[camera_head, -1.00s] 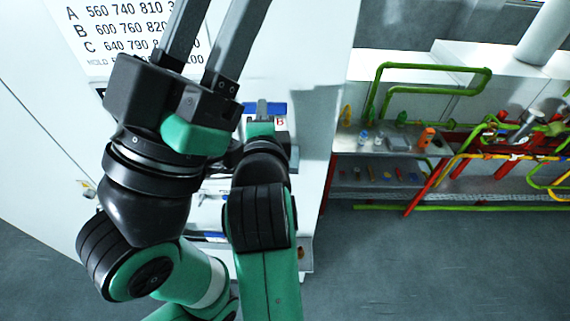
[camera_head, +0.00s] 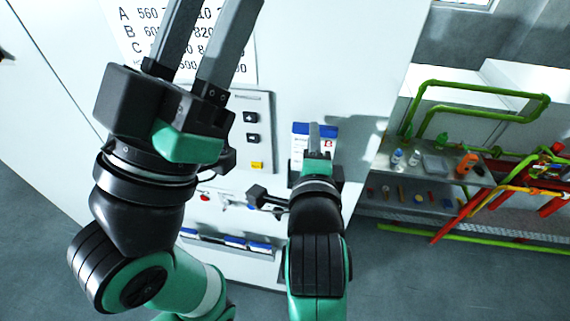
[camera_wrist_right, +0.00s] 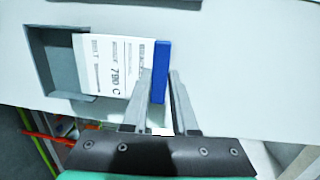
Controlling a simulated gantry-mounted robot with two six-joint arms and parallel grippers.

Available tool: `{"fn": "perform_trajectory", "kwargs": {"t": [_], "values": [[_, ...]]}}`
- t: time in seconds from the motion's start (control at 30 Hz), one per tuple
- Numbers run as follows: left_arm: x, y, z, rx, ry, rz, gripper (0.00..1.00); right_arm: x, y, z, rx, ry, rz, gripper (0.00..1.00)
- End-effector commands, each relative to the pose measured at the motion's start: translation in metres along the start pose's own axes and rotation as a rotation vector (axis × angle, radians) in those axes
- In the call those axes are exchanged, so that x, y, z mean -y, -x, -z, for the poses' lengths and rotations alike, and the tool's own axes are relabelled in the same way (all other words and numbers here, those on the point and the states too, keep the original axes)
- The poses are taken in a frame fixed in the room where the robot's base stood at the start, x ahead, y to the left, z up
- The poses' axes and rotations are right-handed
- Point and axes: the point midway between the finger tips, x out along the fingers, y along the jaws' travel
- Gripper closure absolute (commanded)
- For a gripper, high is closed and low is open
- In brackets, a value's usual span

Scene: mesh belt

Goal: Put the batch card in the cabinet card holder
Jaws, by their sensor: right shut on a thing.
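The batch card (camera_head: 300,147) is white with a blue band and red print, upright in front of the cabinet face. My right gripper (camera_head: 315,128) is shut on it. In the right wrist view the fingers (camera_wrist_right: 161,75) pinch the blue-banded end of the card (camera_wrist_right: 108,62), which reads "790 C". The card's far end overlaps a grey recessed frame (camera_wrist_right: 40,62), which looks like the card holder; I cannot tell whether it is inside. My left gripper (camera_head: 208,35) is raised before the wall chart, fingers apart, nothing seen between them; its tips are cut off.
The cabinet (camera_head: 345,50) carries a button panel (camera_head: 252,103). A rack with several blue-topped cards (camera_head: 235,242) is below. To the right, a metal shelf (camera_head: 445,205) with small bottles and green pipes (camera_head: 480,87) borders the cabinet.

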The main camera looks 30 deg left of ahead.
Motion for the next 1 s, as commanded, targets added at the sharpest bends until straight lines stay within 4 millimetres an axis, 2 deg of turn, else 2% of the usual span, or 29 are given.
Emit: {"fn": "perform_trajectory", "kwargs": {"t": [0.03, 0.1, 0.27, 0.5, 0.87, 0.9, 1.0], "values": [[0.000, 0.000, 0.000, 0.000, 0.001, -0.001, 0.50, -0.011, 0.001, 0.009, -0.015, -0.002, -0.001, 1.00], [0.000, 0.000, 0.000, 0.000, 0.001, -0.001, 0.50, -0.018, 0.000, 0.009, -0.015, -0.002, 0.000, 1.00], [0.000, 0.000, 0.000, 0.000, 0.001, -0.001, 0.50, -0.022, -0.001, 0.008, -0.014, -0.002, 0.002, 1.00], [0.000, 0.000, 0.000, 0.000, 0.001, -0.001, 0.50, -0.056, -0.003, 0.011, -0.019, -0.001, -0.001, 1.00], [0.000, 0.003, -0.003, 0.000, 0.001, -0.001, 0.50, -0.062, -0.004, 0.011, -0.019, -0.002, 0.002, 1.00], [0.000, 0.002, -0.002, 0.000, 0.001, -0.001, 0.50, -0.061, -0.004, 0.011, -0.019, -0.002, 0.002, 0.68], [0.000, 0.002, -0.002, 0.000, 0.001, -0.001, 0.50, -0.061, -0.004, 0.011, -0.018, -0.002, 0.002, 0.50]]}}
